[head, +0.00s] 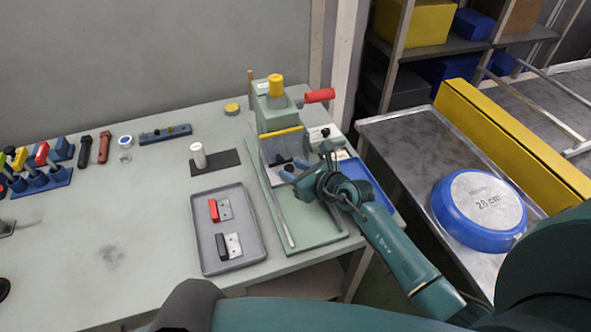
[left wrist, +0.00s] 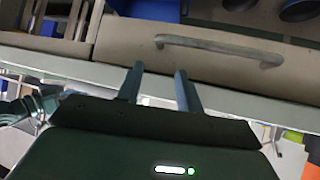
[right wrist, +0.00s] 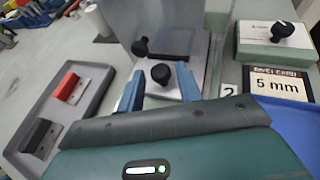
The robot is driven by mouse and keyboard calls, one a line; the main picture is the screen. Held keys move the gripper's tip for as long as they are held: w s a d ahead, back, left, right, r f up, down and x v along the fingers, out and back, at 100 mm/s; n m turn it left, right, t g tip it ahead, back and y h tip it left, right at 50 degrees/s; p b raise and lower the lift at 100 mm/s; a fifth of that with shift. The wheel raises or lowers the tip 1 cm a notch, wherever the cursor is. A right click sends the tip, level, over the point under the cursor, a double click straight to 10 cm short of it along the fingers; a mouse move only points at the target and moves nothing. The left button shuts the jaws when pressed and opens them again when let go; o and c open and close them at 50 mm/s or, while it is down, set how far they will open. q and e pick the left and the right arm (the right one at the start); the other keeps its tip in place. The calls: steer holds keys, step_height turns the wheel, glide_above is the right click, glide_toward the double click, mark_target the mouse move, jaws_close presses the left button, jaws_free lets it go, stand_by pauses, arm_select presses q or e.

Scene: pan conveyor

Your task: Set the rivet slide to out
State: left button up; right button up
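The rivet slide seems to be the pale metal plate with a round black knob (right wrist: 161,75) under the green press (head: 275,115). A black block (right wrist: 172,42) sits behind that knob. My right gripper (right wrist: 159,92) is open, its two blue fingers on either side of the knob; I cannot tell whether they touch it. In the head view the right gripper (head: 294,172) is low in front of the press and partly hides the slide. My left gripper (left wrist: 160,80) is open and empty, facing a drawer front with a metal handle (left wrist: 220,46).
A clear guard (head: 283,146) stands at the press. A grey tray (head: 205,250) with red and black handled parts lies left. A "5 mm" card (right wrist: 280,86), a second knob (right wrist: 283,32) on a green box and a blue tray (right wrist: 270,125) are right. A blue pan (head: 480,210) lies on the conveyor.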

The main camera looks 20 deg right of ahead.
jaws_close()
stand_by(0.4)
